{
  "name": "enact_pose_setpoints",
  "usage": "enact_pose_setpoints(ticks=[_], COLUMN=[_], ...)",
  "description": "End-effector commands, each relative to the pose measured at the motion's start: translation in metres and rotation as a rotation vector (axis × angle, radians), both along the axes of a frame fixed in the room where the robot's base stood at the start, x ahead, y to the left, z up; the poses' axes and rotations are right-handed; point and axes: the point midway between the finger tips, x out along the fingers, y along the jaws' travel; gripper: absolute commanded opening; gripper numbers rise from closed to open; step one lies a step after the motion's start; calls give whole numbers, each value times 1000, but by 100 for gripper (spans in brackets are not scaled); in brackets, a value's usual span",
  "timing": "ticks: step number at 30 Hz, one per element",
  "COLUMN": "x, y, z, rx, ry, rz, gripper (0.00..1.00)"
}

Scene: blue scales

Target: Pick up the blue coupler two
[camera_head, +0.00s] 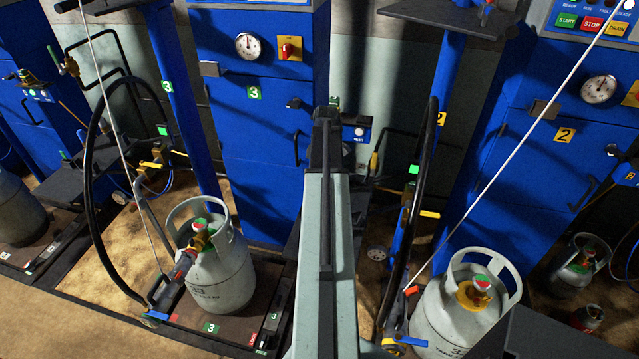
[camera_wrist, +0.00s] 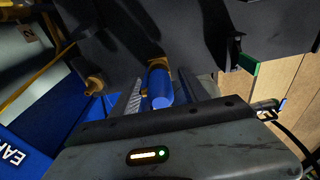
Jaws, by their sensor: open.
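In the wrist view, a blue cylindrical piece with a yellow-brown end (camera_wrist: 160,86), apparently the blue coupler, lies between the two fingers of my gripper (camera_wrist: 160,92). The fingers stand apart on either side of it. I cannot tell whether either finger touches it. In the head view, my pale arm runs up the middle, and its dark far end hides the gripper and whatever is between the fingers.
Blue cabinet two (camera_head: 563,134) stands right and blue cabinet three (camera_head: 249,88) stands left. A grey cylinder (camera_head: 465,316) is at lower right, another (camera_head: 222,274) at left. A black hose (camera_head: 415,205) hangs right of my arm. A dark panel (camera_wrist: 215,30) fills the wrist view's top.

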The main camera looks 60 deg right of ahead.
Motion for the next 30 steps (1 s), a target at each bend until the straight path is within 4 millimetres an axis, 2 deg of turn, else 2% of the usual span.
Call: enact_pose_setpoints(ticks=[4,9,10,20,26,30], x=[0,0,1,1,1,1], y=[0,0,0,0,0,0], z=[2,2,2,5,25,45], rx=[0,0,0,-2,-1,0], ry=[0,0,0,-1,0,0], rz=[0,1,1,1,2,2], gripper=[53,5,0,0,0,0])
